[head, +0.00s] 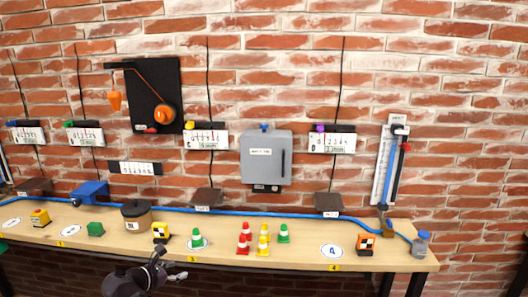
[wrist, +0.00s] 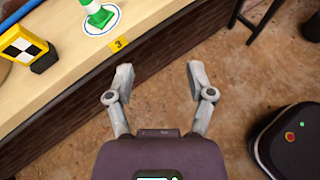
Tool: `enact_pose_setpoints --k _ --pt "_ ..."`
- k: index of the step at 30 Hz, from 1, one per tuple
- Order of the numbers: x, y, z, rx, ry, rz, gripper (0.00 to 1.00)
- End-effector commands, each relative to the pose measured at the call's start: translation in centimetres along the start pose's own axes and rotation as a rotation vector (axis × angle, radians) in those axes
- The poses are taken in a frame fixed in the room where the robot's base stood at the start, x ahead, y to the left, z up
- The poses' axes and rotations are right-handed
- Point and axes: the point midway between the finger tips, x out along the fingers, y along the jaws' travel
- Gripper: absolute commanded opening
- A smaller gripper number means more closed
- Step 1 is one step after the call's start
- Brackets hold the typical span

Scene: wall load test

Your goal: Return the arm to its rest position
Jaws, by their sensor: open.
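My gripper (wrist: 158,82) is open and empty in the wrist view, its two grey fingers spread apart over the brown floor. It is just off the front edge of the wooden bench (wrist: 60,88), near the yellow label 3 (wrist: 118,43). In the head view my dark arm shows at the bottom, in front of the bench (head: 290,222), and my gripper (head: 180,276) is small there, below the bench's front edge. Nothing is held between the fingers.
A green cone (head: 197,238) stands on a marked circle near the bench edge. Red, yellow and green cones (head: 263,246) stand right of it. A checkered yellow block (head: 161,232) is left of it. Gauges and a grey box (head: 266,160) hang on the brick wall.

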Motion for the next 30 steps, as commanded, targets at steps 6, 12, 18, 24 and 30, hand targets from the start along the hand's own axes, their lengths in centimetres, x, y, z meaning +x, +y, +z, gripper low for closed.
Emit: enact_pose_setpoints --k 6,12,18,24,30 --pt "3.5 -3.3 1.3 0.145 0.068 -0.077 0.69" --pt "7.8 -8.0 2.8 0.362 0.155 -0.195 0.69" --pt "11.3 -12.9 4.0 0.594 0.228 -0.328 0.69" --pt "14.0 -17.8 5.0 0.829 0.284 -0.47 0.69" --pt "15.8 -22.6 5.8 1.066 0.324 -0.619 0.69"
